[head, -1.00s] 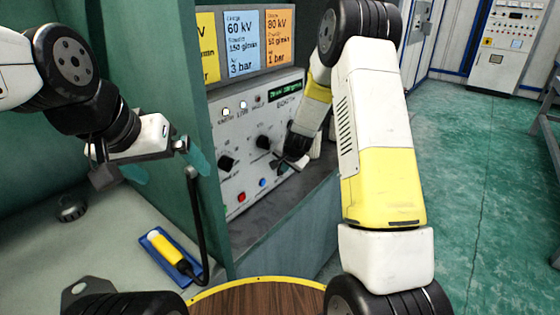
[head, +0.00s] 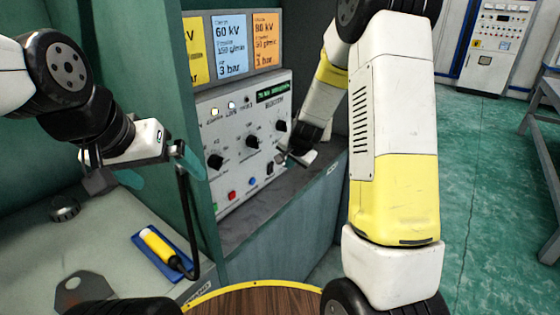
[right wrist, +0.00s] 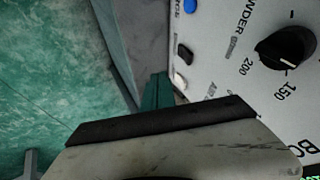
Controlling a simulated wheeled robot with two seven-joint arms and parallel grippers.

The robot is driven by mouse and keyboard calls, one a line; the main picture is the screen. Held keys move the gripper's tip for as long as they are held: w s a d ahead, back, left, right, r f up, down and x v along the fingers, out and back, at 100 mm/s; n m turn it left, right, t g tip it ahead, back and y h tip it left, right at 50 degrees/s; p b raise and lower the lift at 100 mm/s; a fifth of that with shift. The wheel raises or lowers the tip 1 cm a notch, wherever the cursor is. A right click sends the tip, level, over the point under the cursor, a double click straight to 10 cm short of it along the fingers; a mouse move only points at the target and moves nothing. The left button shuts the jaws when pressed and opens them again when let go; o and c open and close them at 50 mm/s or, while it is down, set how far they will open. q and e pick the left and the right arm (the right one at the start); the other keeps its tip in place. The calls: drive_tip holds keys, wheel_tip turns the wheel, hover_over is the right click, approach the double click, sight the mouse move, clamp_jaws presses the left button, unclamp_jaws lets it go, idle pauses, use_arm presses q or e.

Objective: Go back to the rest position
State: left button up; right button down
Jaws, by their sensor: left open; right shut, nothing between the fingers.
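My left gripper (head: 142,170) is open and empty above the grey bench at the left. Its fingers with teal tips are spread wide. My right gripper (head: 288,158) is shut and empty, in front of the lower right part of the control panel (head: 240,180). It is close to the panel; whether it touches cannot be told. In the right wrist view its teal fingertips (right wrist: 157,92) are together beside the panel edge. A black knob (right wrist: 285,50) with a white pointer stands there, apart from the fingertips.
A yellow-handled tool (head: 160,247) lies on a blue tray on the bench, with a black hose rising beside it. A dark round knob (head: 64,208) and a grey plate (head: 82,288) are nearby. A wooden round table (head: 260,300) is in front. Green floor lies open at right.

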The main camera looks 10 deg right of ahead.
drive_tip(key=shift+s+d+r, duration=0.1)
drive_tip(key=shift+s+r, duration=0.4)
drive_tip(key=shift+r, duration=0.05)
drive_tip(key=s+a+r+n+y, duration=0.15)
drive_tip(key=s+r+n, duration=0.45)
drive_tip(key=s+r, duration=1.45)
drive_tip(key=s+d+f+n+g, duration=0.1)
drive_tip(key=s+n, duration=0.1)
drive_tip(key=s, duration=0.9)
drive_tip(key=shift+d, duration=0.35)
